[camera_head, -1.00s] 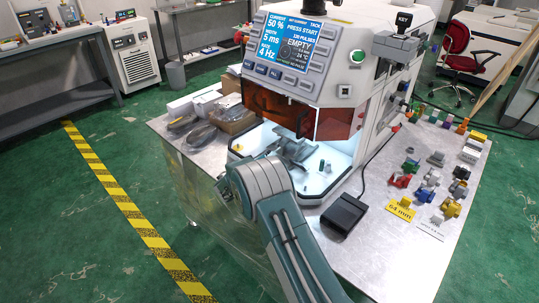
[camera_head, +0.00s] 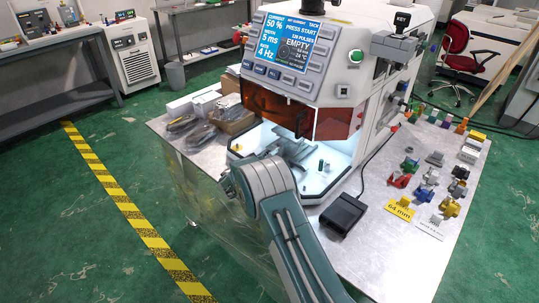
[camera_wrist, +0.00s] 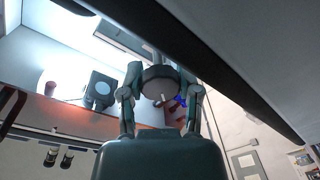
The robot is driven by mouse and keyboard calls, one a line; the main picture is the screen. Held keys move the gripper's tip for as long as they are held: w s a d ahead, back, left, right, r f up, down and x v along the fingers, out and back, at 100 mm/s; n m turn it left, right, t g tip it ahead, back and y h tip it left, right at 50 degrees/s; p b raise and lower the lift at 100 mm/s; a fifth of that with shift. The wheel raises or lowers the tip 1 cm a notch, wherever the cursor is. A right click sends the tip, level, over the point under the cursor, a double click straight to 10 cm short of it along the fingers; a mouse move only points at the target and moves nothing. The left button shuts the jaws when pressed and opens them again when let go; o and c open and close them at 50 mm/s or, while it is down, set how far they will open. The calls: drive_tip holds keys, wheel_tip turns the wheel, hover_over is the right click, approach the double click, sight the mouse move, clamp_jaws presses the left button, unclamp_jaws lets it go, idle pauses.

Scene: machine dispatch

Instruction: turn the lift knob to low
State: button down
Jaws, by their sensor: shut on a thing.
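In the wrist view a round dark grey knob (camera_wrist: 160,80) sits between the two fingers of my gripper (camera_wrist: 160,88), which is shut on it. I take it for the lift knob, but cannot read any label or its setting. A small white mark and blue and red patches show just below the knob. In the head view the machine (camera_head: 335,75) stands on a metal table, with its lit chamber open below an orange window (camera_head: 290,112). My arm reaches to the front of the chamber. It hides the knob, and my fingers cannot be made out there.
A black pedal-like box (camera_head: 343,213) with a cable lies right of my arm. Several coloured parts and a yellow "64 mm" card (camera_head: 399,208) lie on the table's right. Cartons (camera_head: 229,115) stand at left. In the wrist view a dark edge (camera_wrist: 225,60) runs close above my gripper.

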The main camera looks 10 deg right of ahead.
drive_tip(key=shift+a, duration=0.1)
drive_tip(key=n, duration=0.6)
drive_tip(key=shift+w+a+f+n, duration=0.1)
drive_tip(key=shift+n, duration=0.2)
drive_tip(key=n+g, duration=0.1)
drive_tip(key=n, duration=0.4)
drive_tip(key=shift+f+n, duration=0.15)
drive_tip(key=shift+n, duration=0.25)
drive_tip(key=n, duration=0.5)
drive_tip(key=shift+f+n+g, duration=0.1)
drive_tip(key=shift+n+g, duration=0.3)
drive_tip(key=n, duration=0.6)
drive_tip(key=shift+g+h, duration=0.3)
drive_tip(key=shift+h, duration=0.1)
drive_tip(key=shift+c, duration=1.5)
unclamp_jaws()
